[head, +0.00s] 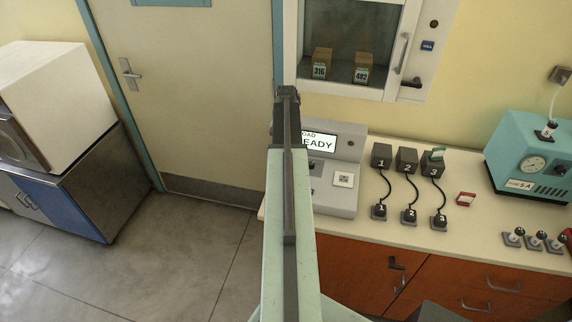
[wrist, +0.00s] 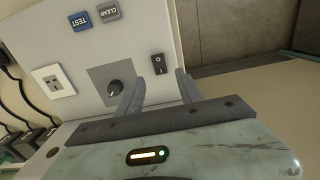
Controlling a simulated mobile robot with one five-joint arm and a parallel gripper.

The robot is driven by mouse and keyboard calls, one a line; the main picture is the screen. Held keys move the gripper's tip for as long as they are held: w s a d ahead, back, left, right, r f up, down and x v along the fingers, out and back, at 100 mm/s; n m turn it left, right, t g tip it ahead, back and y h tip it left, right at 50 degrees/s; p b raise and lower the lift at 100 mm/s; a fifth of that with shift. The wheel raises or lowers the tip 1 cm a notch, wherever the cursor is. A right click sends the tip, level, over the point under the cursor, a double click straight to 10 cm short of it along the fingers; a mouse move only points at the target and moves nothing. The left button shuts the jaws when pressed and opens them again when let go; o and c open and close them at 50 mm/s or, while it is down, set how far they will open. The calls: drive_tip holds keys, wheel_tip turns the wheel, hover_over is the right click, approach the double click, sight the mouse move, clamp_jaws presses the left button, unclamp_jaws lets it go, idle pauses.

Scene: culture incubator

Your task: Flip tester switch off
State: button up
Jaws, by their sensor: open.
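The tester (head: 340,180) is a light grey console on the counter, with a screen reading "READY". My arm covers its left part in the head view. My gripper (wrist: 160,76) is open and empty. The switch appears between and just beyond its two fingertips; I see no clear contact. Which way the rocker is pressed is too small to tell.
Three numbered dark blocks (head: 407,160) with cables stand right of the tester. A teal machine (head: 530,155) is farther right. A glass-fronted cabinet (head: 350,45) hangs above. Open floor (head: 190,255) lies left of the counter.

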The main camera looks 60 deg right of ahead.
wheel_tip(320, 180, down, 5)
drive_tip(key=b, duration=0.4)
drive_tip(key=shift+f, duration=0.2)
drive_tip(key=shift+r, duration=0.1)
drive_tip(key=shift+c, duration=0.3)
clamp_jaws()
drive_tip(key=shift+s+a+h, duration=0.15)
drive_tip(key=shift+a+h, duration=0.35)
drive_tip(key=shift+h, duration=0.2)
drive_tip(key=shift+t+h+b, duration=0.3)
drive_tip(key=shift+t+h, duration=0.1)
drive_tip(key=shift+h, duration=0.1)
drive_tip(key=shift+d, duration=0.1)
